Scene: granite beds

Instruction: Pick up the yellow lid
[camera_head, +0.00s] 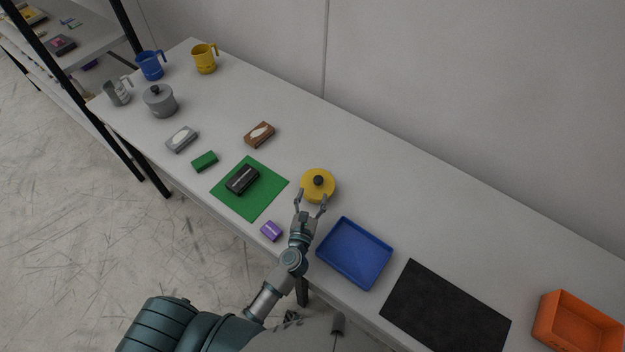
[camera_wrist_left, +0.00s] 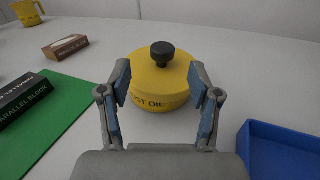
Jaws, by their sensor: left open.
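The yellow lid (camera_head: 318,183) with a black knob sits near the middle of the long table. In the left wrist view the yellow lid (camera_wrist_left: 160,72) tops a low yellow round body with dark lettering. My left gripper (camera_head: 311,200) is open, its fingertips at the near side of the yellow pot. In the left wrist view the two fingers of my left gripper (camera_wrist_left: 160,90) stand apart, one on each side of the yellow body in the picture, with nothing held. Whether they touch it I cannot tell. My right gripper is not in view.
A blue tray (camera_head: 354,253) lies close on the right, then a black mat (camera_head: 444,308) and an orange bin (camera_head: 580,325). A green mat (camera_head: 250,205) with a dark block (camera_head: 242,180) and a purple block (camera_head: 271,231) are left. The table behind the pot is clear.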

